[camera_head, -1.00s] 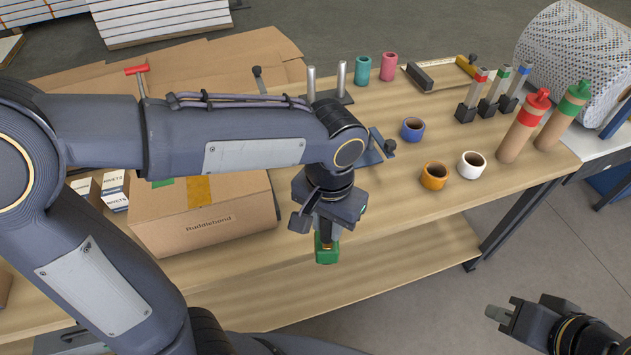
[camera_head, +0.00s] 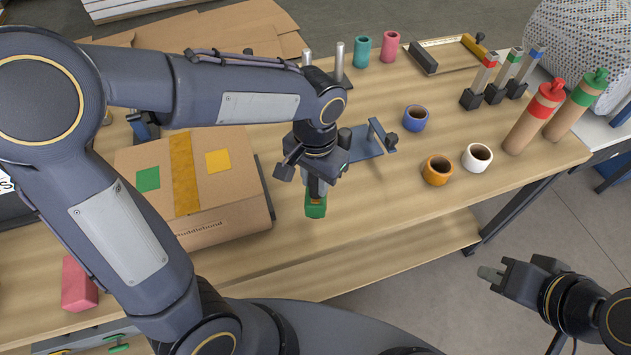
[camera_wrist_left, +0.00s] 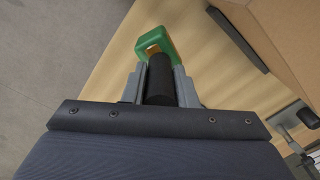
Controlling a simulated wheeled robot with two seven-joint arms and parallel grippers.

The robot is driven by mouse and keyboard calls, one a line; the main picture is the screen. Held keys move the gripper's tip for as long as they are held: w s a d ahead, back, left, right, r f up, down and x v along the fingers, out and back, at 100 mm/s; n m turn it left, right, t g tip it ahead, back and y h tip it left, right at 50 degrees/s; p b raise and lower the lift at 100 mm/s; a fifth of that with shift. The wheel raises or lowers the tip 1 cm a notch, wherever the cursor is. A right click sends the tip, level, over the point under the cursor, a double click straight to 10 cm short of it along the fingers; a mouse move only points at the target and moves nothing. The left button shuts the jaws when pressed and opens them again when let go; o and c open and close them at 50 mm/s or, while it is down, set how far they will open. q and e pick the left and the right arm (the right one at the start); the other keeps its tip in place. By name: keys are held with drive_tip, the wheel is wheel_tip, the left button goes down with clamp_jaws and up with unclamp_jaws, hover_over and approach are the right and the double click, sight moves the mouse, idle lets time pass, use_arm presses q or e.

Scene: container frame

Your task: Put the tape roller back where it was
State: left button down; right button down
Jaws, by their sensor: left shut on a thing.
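The tape roller, with a green head (camera_head: 315,210) and a black handle, is in my left gripper (camera_head: 316,188). In the left wrist view the fingers of this gripper (camera_wrist_left: 160,88) are shut on the black handle, and the green head (camera_wrist_left: 157,43) with a yellowish inside sticks out beyond them. The roller hangs head down over the front part of the workbench (camera_head: 400,220), just right of the cardboard box. I cannot tell whether it touches the bench. My right gripper (camera_head: 490,274) is away from the bench at the lower right, with no object visible in it.
A taped cardboard box (camera_head: 235,190) stands close left of the roller. A blue-grey stand (camera_head: 362,145) is behind it to the right.

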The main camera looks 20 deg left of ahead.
sight(316, 187)
use_arm(q)
drive_tip(key=w+f, duration=0.2)
drive_tip(key=f, duration=0.1)
drive_tip(key=shift+w+a+f, duration=0.1)
drive_tip(key=shift+w+a, duration=0.2)
drive_tip(key=shift+a, duration=0.05)
drive_tip(key=shift+w+f, duration=0.15)
drive_tip(key=shift+f, duration=1.5)
drive_tip(key=shift+f, duration=0.25)
drive_tip(key=c, duration=1.2)
unclamp_jaws()
drive_tip(key=shift+r, duration=0.1)
drive_tip(key=shift+o, duration=0.2)
wheel_tip(316, 187, up, 12)
drive_tip(key=shift+r, duration=0.2)
